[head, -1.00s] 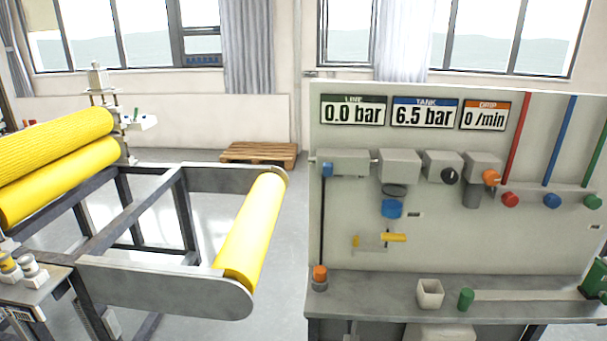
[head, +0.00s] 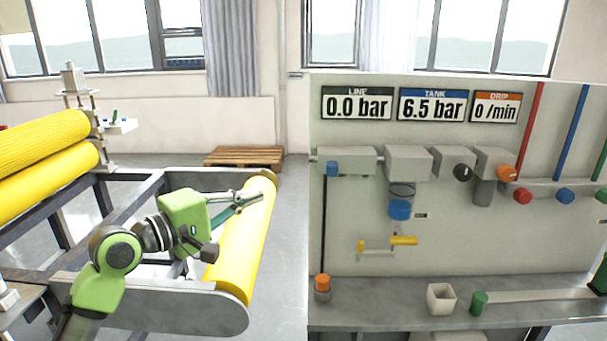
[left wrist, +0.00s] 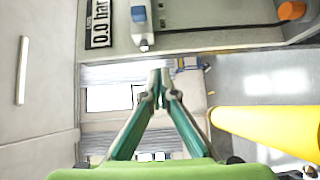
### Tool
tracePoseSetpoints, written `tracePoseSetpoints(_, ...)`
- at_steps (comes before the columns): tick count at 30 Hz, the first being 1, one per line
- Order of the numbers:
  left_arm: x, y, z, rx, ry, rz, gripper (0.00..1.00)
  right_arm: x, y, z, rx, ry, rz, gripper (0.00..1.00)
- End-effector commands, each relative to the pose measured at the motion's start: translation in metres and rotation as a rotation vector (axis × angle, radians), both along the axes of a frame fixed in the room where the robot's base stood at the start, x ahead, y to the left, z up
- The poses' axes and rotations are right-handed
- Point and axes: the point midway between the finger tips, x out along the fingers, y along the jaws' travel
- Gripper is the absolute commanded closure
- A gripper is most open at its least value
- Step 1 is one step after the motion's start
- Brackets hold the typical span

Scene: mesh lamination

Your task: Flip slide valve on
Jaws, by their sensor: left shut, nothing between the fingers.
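A small blue piece (head: 332,168) sits at the left end of the grey blocks on the panel; it looks like the slide valve, but no label confirms this. It also shows near the top of the left wrist view (left wrist: 138,14). The LINE display (head: 356,103) reads 0.0 bar. My left gripper (head: 260,196) is shut and empty, in front of the yellow roller and left of the panel, clear of the blue piece. Its closed fingertips show in the left wrist view (left wrist: 157,80). My right gripper is not in view.
The yellow roller (head: 238,250) on its frame stands behind my left gripper. An orange-topped part (head: 322,284), a white cup (head: 441,298) and a green cylinder (head: 479,303) are on the panel's ledge. A yellow lever (head: 403,240) is lower on the panel.

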Motion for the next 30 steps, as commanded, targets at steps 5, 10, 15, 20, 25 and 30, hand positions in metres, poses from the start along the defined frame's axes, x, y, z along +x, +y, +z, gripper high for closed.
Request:
tracePoseSetpoints(5, -0.021, -0.012, 0.029, -0.031, -0.014, -0.055, 1.00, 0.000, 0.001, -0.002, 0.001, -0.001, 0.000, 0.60)
tracePoseSetpoints(10, -0.022, -0.013, 0.031, -0.033, -0.013, -0.058, 1.00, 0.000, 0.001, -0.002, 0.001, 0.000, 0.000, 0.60)
tracePoseSetpoints(15, -0.021, -0.013, 0.031, -0.033, -0.014, -0.057, 1.00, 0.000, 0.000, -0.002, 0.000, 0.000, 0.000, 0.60)
tracePoseSetpoints(20, -0.013, -0.021, 0.033, -0.036, -0.013, -0.058, 1.00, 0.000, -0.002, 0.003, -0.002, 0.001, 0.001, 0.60)
tracePoseSetpoints(25, 0.009, -0.044, 0.035, -0.036, -0.012, -0.058, 1.00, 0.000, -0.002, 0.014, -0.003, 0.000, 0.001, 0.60)
tracePoseSetpoints(30, 0.035, -0.071, 0.035, -0.034, -0.011, -0.058, 1.00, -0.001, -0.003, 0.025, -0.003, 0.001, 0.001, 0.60)
